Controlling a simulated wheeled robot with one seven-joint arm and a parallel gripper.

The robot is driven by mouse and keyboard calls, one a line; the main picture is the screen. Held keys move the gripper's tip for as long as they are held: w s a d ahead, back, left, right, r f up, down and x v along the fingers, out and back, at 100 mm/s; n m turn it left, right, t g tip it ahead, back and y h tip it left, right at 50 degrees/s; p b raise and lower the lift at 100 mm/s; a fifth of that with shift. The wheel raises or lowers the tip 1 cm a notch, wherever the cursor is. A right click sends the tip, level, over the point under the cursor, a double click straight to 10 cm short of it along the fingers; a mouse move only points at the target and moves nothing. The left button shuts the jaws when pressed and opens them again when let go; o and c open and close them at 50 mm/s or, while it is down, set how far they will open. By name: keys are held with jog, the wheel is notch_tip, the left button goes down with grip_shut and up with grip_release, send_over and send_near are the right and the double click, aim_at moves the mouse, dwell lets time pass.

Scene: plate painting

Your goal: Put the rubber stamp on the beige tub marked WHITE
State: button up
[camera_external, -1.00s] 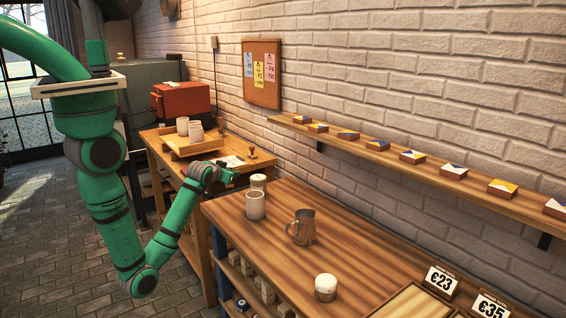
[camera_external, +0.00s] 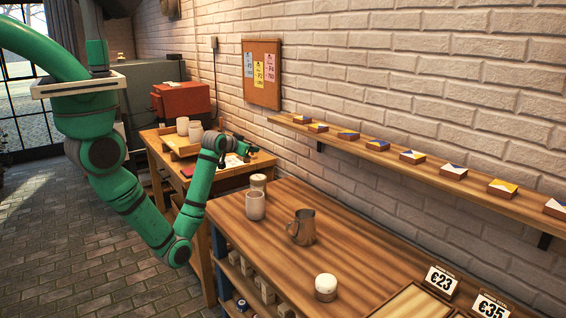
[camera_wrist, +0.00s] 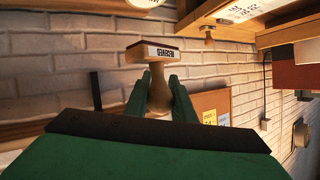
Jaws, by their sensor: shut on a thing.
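My gripper (camera_wrist: 162,95) is shut on the rubber stamp (camera_wrist: 152,53), with its fingers either side of the wooden handle. The stamp's pale block and dark lettering show in the wrist view, clear of any surface. In the outside view my gripper (camera_external: 240,151) hangs over the right end of the back table; the stamp is too small to make out there. A beige tub with a pale lid (camera_external: 258,182) stands behind a cup on the front table. Another pale-lidded tub (camera_external: 326,287) stands nearer the camera. I cannot read a marking on either.
On the front table (camera_external: 355,250) stand a pale cup (camera_external: 255,206) and a metal jug (camera_external: 303,228). Another stamp (camera_wrist: 208,31) is on the back table in the wrist view. A wall shelf (camera_external: 380,150) runs along the bricks. The front table's middle is largely clear.

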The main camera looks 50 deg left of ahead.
jog(key=w+a+f, duration=0.1)
jog(key=w+f, duration=0.3)
jog(key=w+a+f, duration=0.1)
jog(key=w+f, duration=0.2)
jog(key=shift+a, duration=0.3)
jog(key=shift+f, duration=1.6)
jog(key=shift+f, duration=0.1)
jog(key=o, duration=1.1)
jog(key=shift+c, duration=0.2)
jog(key=shift+s+r, duration=0.2)
jog(key=v, duration=1.1)
jog(key=shift+s+d+r, duration=0.1)
jog(key=shift+s+d, duration=0.1)
